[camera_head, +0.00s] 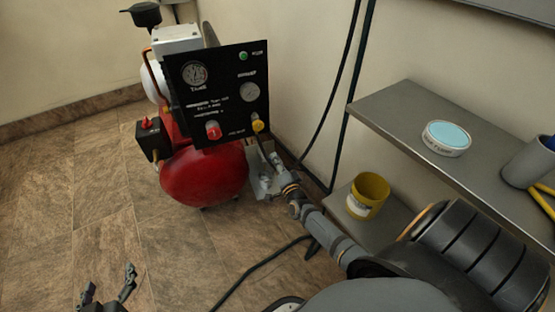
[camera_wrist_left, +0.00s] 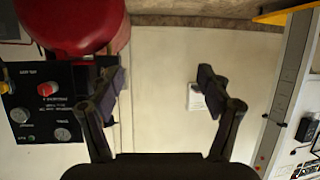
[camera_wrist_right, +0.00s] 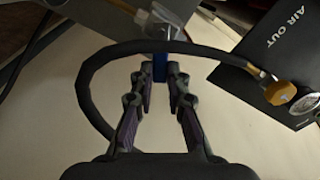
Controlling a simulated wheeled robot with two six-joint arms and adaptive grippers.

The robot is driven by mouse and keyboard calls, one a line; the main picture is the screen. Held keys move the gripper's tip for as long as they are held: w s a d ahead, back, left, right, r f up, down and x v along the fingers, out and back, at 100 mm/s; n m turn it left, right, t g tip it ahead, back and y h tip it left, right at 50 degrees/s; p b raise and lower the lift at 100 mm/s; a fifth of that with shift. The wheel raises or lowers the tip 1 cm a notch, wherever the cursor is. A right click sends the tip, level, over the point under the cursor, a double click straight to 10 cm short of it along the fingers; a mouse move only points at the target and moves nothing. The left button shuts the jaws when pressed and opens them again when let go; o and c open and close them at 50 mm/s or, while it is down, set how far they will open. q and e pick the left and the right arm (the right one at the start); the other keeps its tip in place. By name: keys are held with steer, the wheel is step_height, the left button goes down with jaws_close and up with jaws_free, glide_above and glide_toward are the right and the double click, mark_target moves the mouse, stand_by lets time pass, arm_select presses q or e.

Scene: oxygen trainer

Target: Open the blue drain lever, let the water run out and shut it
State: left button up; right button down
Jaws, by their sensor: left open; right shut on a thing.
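The blue drain lever (camera_wrist_right: 159,67) shows in the right wrist view, between the fingertips of my right gripper (camera_wrist_right: 160,80), which is shut on it. The lever sits just below a metal fitting (camera_wrist_right: 160,28) with a black hose joined beside it. In the head view my right gripper (camera_head: 268,178) is beside the red tank (camera_head: 205,178), under the black gauge panel (camera_head: 217,95); the lever is hidden there. My left gripper (camera_head: 107,290) is open and empty at the lower left, over the floor. Its spread fingers also show in the left wrist view (camera_wrist_left: 160,80). I cannot see any water running.
A grey shelf (camera_head: 400,125) on the right carries a round tin (camera_head: 446,138) and a grey cup (camera_head: 528,162). A yellow cup (camera_head: 368,193) stands on the lower shelf. Black hoses hang by the wall. The tiled floor (camera_head: 85,210) on the left is clear.

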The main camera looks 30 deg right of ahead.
arm_select(q)
steer(key=s+f+g+p, duration=0.5)
steer(key=s+f+g, duration=0.4)
steer(key=s, duration=0.5)
steer(key=shift+s+g, duration=0.15)
steer(key=shift+g, duration=0.45)
arm_select(e)
steer(key=shift+w+a+r+n, duration=0.1)
steer(key=shift+a+r+n, duration=0.2)
steer(key=shift+n, duration=0.85)
steer(key=shift+w+a+r+n, duration=0.1)
steer(key=shift+a+r+n, duration=0.15)
steer(key=shift+n, duration=0.85)
steer(key=shift+a+r+n, duration=0.3)
steer(key=shift+n, duration=0.85)
steer(key=c, duration=1.3)
jaws_free()
steer(key=shift+s, duration=0.1)
